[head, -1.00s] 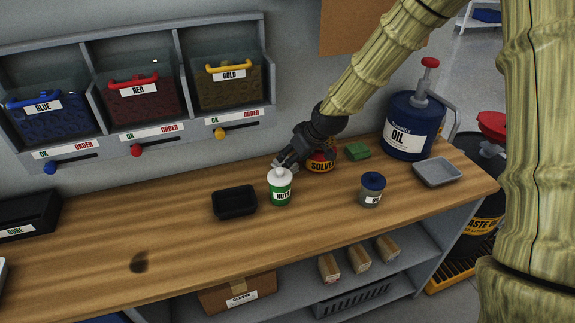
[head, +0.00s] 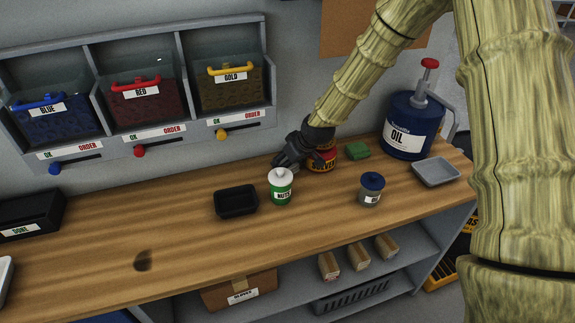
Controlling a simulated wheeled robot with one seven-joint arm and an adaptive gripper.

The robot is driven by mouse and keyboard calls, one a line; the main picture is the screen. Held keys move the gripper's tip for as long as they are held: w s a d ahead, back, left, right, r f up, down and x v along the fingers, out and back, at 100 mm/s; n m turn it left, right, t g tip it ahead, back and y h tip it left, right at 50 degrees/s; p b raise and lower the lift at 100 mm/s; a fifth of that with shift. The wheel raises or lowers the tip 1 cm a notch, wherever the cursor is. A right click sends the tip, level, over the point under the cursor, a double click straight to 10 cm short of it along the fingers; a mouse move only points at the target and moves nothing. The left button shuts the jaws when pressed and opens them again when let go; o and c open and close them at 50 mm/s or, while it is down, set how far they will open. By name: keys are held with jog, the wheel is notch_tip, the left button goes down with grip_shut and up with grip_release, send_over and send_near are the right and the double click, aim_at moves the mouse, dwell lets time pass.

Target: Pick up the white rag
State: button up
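My gripper (head: 286,160) is low over the back of the wooden bench, behind the white-lidded green NUTS jar (head: 281,188) and left of the SOLVENT can (head: 321,157). A small pale patch (head: 277,160) shows beside the fingertips. It may be part of the white rag, but it is too small and covered to be sure. No other white rag shows on the bench. The dark fingers blend together, so I cannot tell whether they are open or shut.
On the bench (head: 190,240) are a black tray (head: 236,208), a grey jar with a blue lid (head: 371,187), a green sponge (head: 357,151), the OIL pump can (head: 412,127) and a grey tray (head: 436,172). Labelled bins (head: 140,95) hang behind.

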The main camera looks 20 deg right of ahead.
jog(key=c, duration=0.7)
jog(key=shift+r, duration=0.1)
jog(key=shift+r+b, duration=0.4)
jog(key=shift+r, duration=0.4)
jog(key=shift+r+b, duration=0.35)
jog(key=shift+r, duration=0.6)
jog(key=s+d+b, duration=0.1)
jog(key=s+d, duration=0.1)
jog(key=s, duration=0.3)
jog(key=s+d+b, duration=0.1)
jog(key=s+d, duration=0.1)
jog(key=s, duration=0.3)
jog(key=s+d+b, duration=0.1)
jog(key=s+d, duration=0.2)
jog(key=s, duration=0.2)
jog(key=shift+s+f, duration=0.1)
jog(key=shift+s, duration=0.05)
jog(key=shift+s+d, duration=0.25)
jog(key=shift+s, duration=0.35)
